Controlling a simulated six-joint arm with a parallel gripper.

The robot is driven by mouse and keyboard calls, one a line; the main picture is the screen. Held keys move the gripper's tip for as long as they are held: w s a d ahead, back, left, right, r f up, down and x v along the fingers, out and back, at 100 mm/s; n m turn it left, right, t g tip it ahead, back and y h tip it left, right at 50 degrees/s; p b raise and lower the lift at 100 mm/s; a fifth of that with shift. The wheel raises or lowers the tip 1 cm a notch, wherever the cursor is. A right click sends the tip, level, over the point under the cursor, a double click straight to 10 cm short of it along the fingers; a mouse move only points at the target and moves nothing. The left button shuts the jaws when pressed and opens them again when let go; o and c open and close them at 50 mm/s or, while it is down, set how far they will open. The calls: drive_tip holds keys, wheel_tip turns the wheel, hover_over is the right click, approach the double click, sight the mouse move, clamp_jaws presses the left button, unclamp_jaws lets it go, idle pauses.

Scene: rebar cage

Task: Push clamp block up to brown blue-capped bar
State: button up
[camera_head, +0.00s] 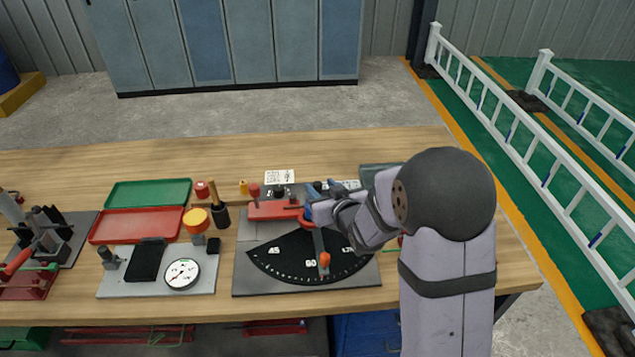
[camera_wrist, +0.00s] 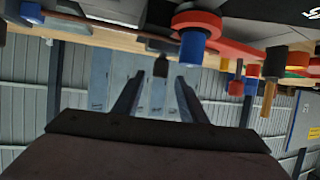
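My gripper (camera_head: 318,208) is over the back right of the bending plate (camera_head: 245,277), beside the red clamp part (camera_head: 272,211). In the wrist view its two fingers (camera_wrist: 158,92) stand apart with a clear gap between them. A dark knob (camera_wrist: 160,66) shows beyond the gap; I cannot tell if it touches a finger. A thin brownish bar (camera_wrist: 85,22) runs along the top left of that view, near a blue cap (camera_wrist: 29,12). A red arm (camera_wrist: 240,47) carries a blue-capped pin (camera_wrist: 193,46). Which piece is the clamp block is unclear; my wrist hides part of this area in the head view.
The black angle dial (camera_head: 285,262) has an orange-tipped lever (camera_head: 324,260). A wooden-handled tool stands in a black cup (camera_head: 221,215) to the left. Red (camera_head: 125,227) and green (camera_head: 150,192) trays and a round gauge (camera_head: 182,274) lie further left.

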sight(319, 185)
drive_tip(key=shift+p+x, duration=0.4)
drive_tip(key=shift+x, duration=1.55)
clamp_jaws()
